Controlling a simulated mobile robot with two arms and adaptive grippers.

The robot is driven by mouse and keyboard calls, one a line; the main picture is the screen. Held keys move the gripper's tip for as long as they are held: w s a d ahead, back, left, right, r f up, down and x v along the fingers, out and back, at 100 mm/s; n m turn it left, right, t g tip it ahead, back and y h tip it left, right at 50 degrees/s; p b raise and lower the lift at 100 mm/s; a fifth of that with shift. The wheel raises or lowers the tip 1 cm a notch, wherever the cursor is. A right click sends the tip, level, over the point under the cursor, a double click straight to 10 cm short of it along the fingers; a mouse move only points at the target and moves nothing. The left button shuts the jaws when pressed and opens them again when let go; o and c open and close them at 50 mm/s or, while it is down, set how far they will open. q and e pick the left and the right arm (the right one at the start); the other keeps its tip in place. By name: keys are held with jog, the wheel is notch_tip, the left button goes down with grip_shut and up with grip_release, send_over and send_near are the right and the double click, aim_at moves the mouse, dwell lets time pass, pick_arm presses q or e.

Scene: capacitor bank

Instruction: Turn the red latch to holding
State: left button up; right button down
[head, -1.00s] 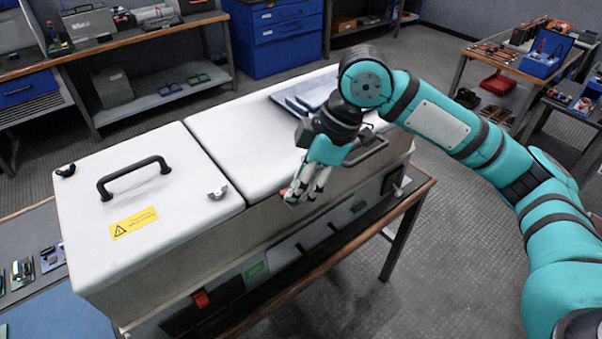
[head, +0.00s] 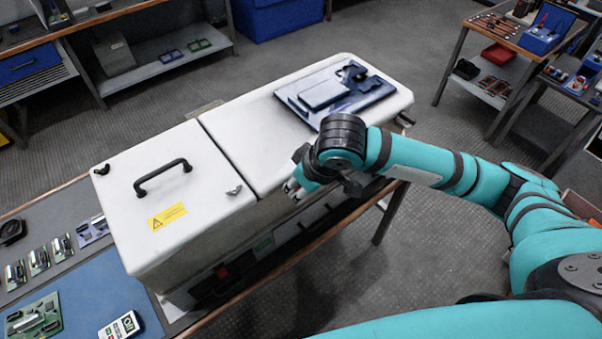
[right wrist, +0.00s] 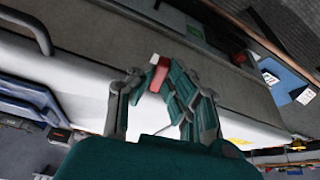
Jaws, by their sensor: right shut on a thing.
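The red latch (right wrist: 159,74) is a small red block with a pale end. In the right wrist view it sits between the fingertips of my right gripper (right wrist: 165,84), which is shut on it. In the head view my right gripper (head: 292,189) is at the front side of the white-lidded cabinet (head: 205,200), just below the lid edge. My wrist and fingers hide the latch there. How far the latch is turned cannot be told. My left gripper is not in view.
The left lid has a black handle (head: 162,178) and a yellow warning label (head: 167,216). A dark blue tray (head: 310,95) lies on the right lid. A red part (head: 222,271) shows low on the cabinet front. Circuit boards lie on the bench at left.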

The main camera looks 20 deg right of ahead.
jog(key=shift+m+p, duration=0.65)
jog(key=shift+m, duration=0.05)
jog(key=c, duration=1.6)
grip_release()
jog(key=shift+r, duration=0.1)
jog(key=v, duration=1.1)
jog(key=shift+s+a+r, duration=0.2)
jog(key=shift+s+r, duration=0.15)
